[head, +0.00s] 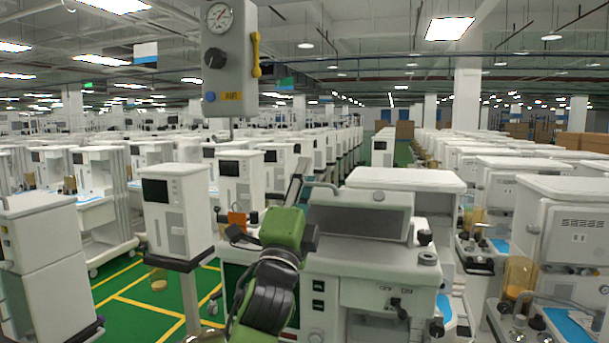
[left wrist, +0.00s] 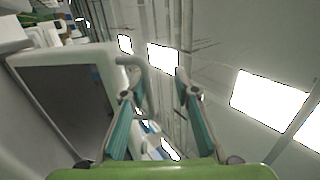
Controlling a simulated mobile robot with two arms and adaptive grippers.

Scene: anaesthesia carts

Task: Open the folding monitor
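The folding monitor (head: 352,224) is a grey panel with a darker screen, leaning back on the front of the white cart in the middle of the head view. It fills the left of the left wrist view (left wrist: 68,105), with a curved grey handle (left wrist: 140,72) on its edge. My left gripper (head: 298,180) is at the monitor's left edge, partly hidden behind my green wrist. In the left wrist view its two teal fingers (left wrist: 158,85) are spread apart, with the handle beside the left finger; contact cannot be told. My right gripper is not in view.
The cart body (head: 375,270) has knobs and sockets below the monitor. A gauge column (head: 230,60) stands at upper left. A smaller white machine (head: 178,210) is left of my arm, and more carts (head: 555,235) stand close on the right. Green floor (head: 125,285) shows at lower left.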

